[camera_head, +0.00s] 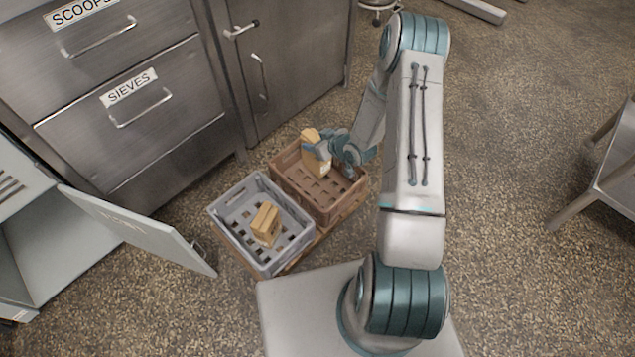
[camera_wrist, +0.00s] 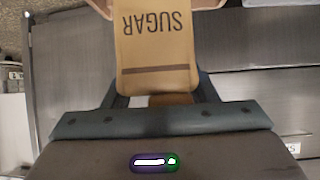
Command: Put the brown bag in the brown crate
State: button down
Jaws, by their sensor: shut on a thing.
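The brown bag (camera_head: 315,153) is a tan paper packet held upright in my gripper (camera_head: 324,150), over or inside the brown crate (camera_head: 331,213). In the wrist view the bag (camera_wrist: 157,50) reads "SUGAR", upside down, and my gripper (camera_wrist: 155,95) is shut on it with a finger on each side. The brown crate has a slatted floor and stands on the ground in front of the cabinets. I cannot tell whether the bag's bottom touches the crate floor.
A grey crate (camera_head: 225,222) stands beside the brown one on the left, with a tan packet (camera_head: 266,222) in it. Steel drawers marked "SCOOPS" and "SIEVES" (camera_head: 130,103) are behind. An open cabinet door (camera_head: 140,232) is at the left. The floor at right is clear up to a table leg.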

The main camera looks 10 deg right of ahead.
aim_at(317, 163)
jog(key=shift+n+y, duration=0.3)
notch_tip(317, 163, down, 11)
jog(key=b, duration=0.3)
jog(key=shift+s+r+b, duration=0.15)
jog(key=shift+b, duration=0.25)
jog(key=shift+f, duration=0.2)
jog(key=c, duration=0.6)
grip_release()
jog(key=shift+s, duration=0.1)
jog(key=shift+r, duration=0.1)
